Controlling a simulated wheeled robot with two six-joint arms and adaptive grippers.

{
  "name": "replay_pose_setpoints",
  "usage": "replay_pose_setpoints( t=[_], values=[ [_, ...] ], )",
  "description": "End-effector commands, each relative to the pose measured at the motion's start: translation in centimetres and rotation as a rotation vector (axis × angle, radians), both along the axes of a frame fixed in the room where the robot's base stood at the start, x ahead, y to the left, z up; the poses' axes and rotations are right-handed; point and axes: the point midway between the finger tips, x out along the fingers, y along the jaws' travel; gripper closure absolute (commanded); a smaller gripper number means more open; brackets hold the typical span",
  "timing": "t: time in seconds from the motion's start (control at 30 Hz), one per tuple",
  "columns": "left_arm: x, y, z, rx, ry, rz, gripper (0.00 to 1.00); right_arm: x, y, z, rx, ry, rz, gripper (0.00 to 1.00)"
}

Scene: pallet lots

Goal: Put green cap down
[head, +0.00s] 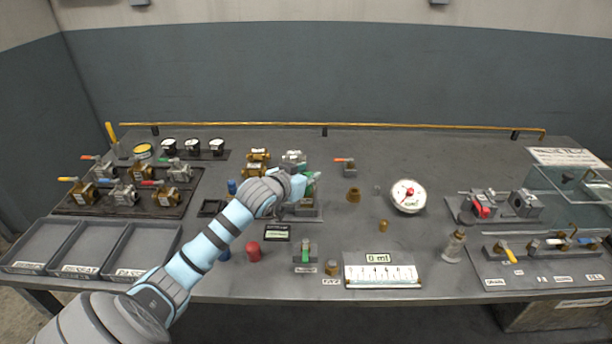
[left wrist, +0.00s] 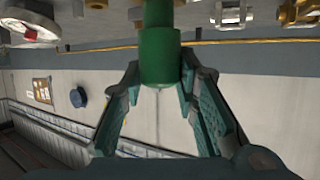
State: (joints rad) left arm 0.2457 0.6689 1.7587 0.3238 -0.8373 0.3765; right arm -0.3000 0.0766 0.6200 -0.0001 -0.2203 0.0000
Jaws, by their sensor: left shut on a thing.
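The green cap (left wrist: 159,52) is a green cylinder with a wider lower part, seen in the left wrist view. My left gripper (left wrist: 160,72) is shut on it, one finger on each side. In the head view my left gripper (head: 308,184) is over the middle of the bench, near a grey block with a valve. The cap cannot be made out clearly there, as the wrist and fingers cover that spot. My right gripper is not in view.
Red (head: 253,249) and blue (head: 224,254) caps stand left of a small stand with a green part (head: 306,254). A dial gauge (head: 408,195) lies to the right. Three grey trays (head: 150,238) sit at the left.

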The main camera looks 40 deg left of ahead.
Motion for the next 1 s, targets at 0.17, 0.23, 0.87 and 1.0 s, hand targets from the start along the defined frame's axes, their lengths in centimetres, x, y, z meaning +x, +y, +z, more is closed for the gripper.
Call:
replay_pose_setpoints(
  t=[0.17, 0.23, 0.87, 1.0],
  values=[
    [0.0, 0.0, -0.5, 0.000, 0.001, 0.000, 1.00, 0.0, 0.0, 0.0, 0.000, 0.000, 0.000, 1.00],
    [0.0, 0.0, -0.7, 0.000, 0.001, 0.000, 1.00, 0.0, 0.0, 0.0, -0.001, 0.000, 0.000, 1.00],
    [0.0, 0.0, -1.1, 0.000, 0.000, 0.000, 0.53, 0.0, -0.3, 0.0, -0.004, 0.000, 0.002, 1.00],
    [0.0, 0.0, -0.4, 0.001, -0.001, 0.000, 0.53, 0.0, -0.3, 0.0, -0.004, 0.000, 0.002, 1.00]
  ],
)
